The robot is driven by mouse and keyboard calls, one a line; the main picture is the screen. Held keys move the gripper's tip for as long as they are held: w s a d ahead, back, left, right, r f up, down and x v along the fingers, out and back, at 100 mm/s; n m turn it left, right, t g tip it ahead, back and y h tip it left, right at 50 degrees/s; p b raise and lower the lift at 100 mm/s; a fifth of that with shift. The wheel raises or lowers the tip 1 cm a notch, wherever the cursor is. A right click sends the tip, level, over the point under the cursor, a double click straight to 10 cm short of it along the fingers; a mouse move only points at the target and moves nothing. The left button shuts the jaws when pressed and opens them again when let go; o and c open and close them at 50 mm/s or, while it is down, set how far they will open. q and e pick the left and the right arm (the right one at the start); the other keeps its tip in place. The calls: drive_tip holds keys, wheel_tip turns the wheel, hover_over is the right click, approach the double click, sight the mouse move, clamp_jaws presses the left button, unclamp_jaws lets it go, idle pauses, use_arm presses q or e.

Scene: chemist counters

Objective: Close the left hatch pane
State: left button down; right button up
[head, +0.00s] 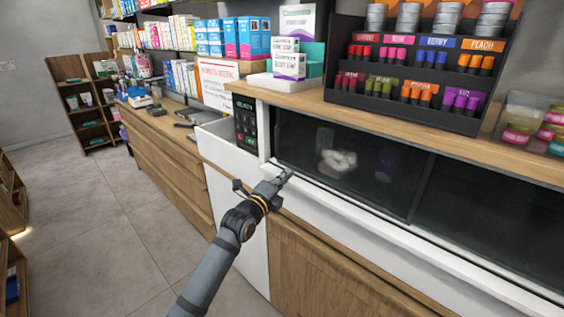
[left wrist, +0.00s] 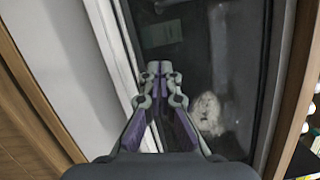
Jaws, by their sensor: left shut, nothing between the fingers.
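The left hatch pane (head: 300,150) is a dark see-through panel below the counter top, at the left of the hatch. Its left side lies close to the white upright of the counter, and I cannot tell whether any gap is left there. A dark vertical bar stands between it and the right pane (head: 490,220). My left gripper (head: 286,175) is shut and empty at the lower left corner of the left pane. In the left wrist view the closed fingertips (left wrist: 160,68) are over the pane's edge by the white sill; contact is unclear. My right gripper is out of view.
A white sill (head: 385,230) runs below the panes. A pale crumpled thing (head: 338,161) shows behind the left pane. A black display rack (head: 410,85) and boxes (head: 290,66) stand on the wooden top. The floor (head: 90,220) at left is clear.

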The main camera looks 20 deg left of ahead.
use_arm(q)
drive_tip(key=w, duration=0.3)
drive_tip(key=shift+w+d+r+p, duration=0.2)
drive_tip(key=shift+w+r+p, duration=0.05)
drive_tip(key=shift+w+p, duration=0.1)
drive_tip(key=a, duration=0.2)
drive_tip(key=w+a+p, duration=0.1)
drive_tip(key=a, duration=0.1)
drive_tip(key=shift+w+r, duration=0.1)
drive_tip(key=shift+r, duration=0.2)
drive_tip(key=shift+d, duration=0.1)
drive_tip(key=shift+w+f+b, duration=0.1)
drive_tip(key=shift+f+b, duration=0.05)
drive_tip(key=shift+b, duration=0.25)
drive_tip(key=a+b, duration=0.1)
drive_tip(key=w+a+b, duration=0.1)
drive_tip(key=b, duration=0.1)
drive_tip(key=a+b, duration=0.1)
drive_tip(key=b, duration=0.1)
drive_tip(key=shift+w+a+f, duration=0.15)
drive_tip(key=shift+a+f, duration=0.1)
drive_tip(key=shift+a, duration=0.1)
drive_tip(key=shift+a+r+b, duration=0.15)
drive_tip(key=shift+r+b, duration=0.05)
drive_tip(key=shift+b, duration=0.15)
drive_tip(key=shift+r, duration=0.3)
